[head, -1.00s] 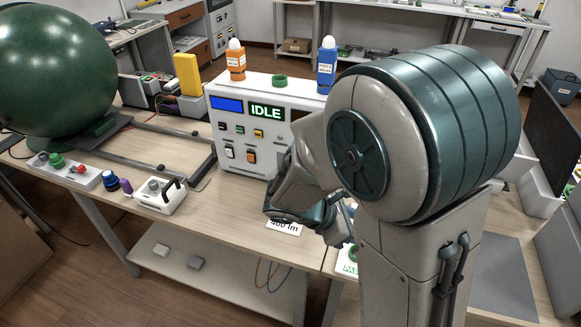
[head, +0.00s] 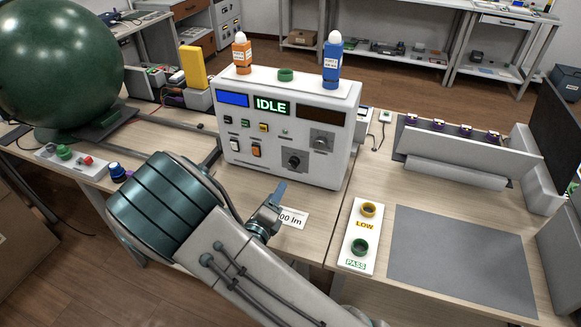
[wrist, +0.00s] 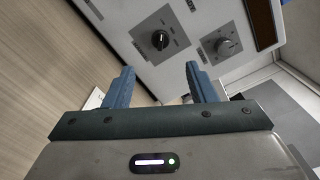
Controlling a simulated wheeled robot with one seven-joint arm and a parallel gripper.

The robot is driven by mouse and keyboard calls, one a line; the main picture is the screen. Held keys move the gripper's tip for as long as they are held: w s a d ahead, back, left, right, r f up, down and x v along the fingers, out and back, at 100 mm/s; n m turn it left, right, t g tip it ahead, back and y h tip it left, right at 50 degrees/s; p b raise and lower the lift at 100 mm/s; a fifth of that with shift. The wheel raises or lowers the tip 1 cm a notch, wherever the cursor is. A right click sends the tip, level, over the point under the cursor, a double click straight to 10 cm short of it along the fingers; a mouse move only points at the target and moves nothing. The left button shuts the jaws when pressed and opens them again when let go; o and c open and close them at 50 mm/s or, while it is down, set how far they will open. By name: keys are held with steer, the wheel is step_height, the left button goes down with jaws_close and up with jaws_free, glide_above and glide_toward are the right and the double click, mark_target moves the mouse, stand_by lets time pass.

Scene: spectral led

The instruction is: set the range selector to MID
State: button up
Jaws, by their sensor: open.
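The white instrument box (head: 270,90) stands on the bench and its display reads IDLE. A black rotary knob (head: 295,160) is low on its front, with a grey knob (head: 322,140) on a plate above and to the right. The wrist view shows both the black knob (wrist: 160,40) and the grey knob (wrist: 226,46). Their labels are too small to read, so I cannot tell which is the range selector or its setting. My gripper (head: 279,192) is open and empty, in front of and below the black knob; its blue fingers (wrist: 160,72) are apart, touching neither knob.
Orange (head: 241,54) and blue (head: 332,62) bottles stand on the box. Switches (head: 256,149) are left of the black knob. A lumen card (head: 292,218) lies near my gripper. A LOW/PASS panel (head: 361,236) and a grey mat (head: 455,255) lie to the right. A green sphere (head: 60,65) is at left.

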mark_target(292, 166)
steer(key=x, duration=1.1)
steer(key=shift+w+d+p, duration=0.2)
steer(key=shift+w+p, duration=0.15)
steer(key=shift+p, duration=0.05)
steer(key=c, duration=1)
